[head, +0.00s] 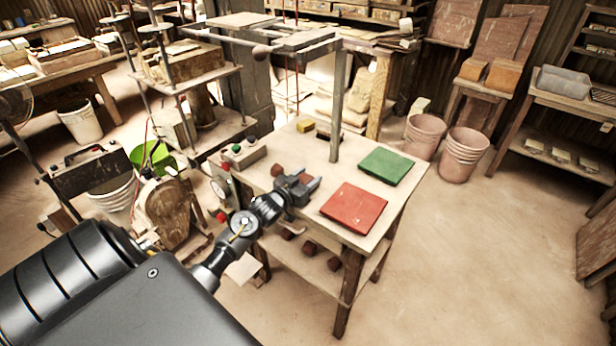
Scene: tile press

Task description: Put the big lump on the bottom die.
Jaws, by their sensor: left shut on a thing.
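My left gripper (308,184) is shut over the near left part of the wooden press table. A reddish-brown lump (283,171) shows at its jaws, partly hidden by them; whether it is the big one I cannot tell. Other brown lumps (309,248) lie on the shelf under the table top. I cannot make out the bottom die for certain; the arm and the press frame (337,105) cover part of that area. My right gripper is not in view.
A red mat (354,207) and a green mat (385,166) lie on the table top (318,158). A small yellow block (305,125) is at the back. Stacked buckets (466,152) stand behind right.

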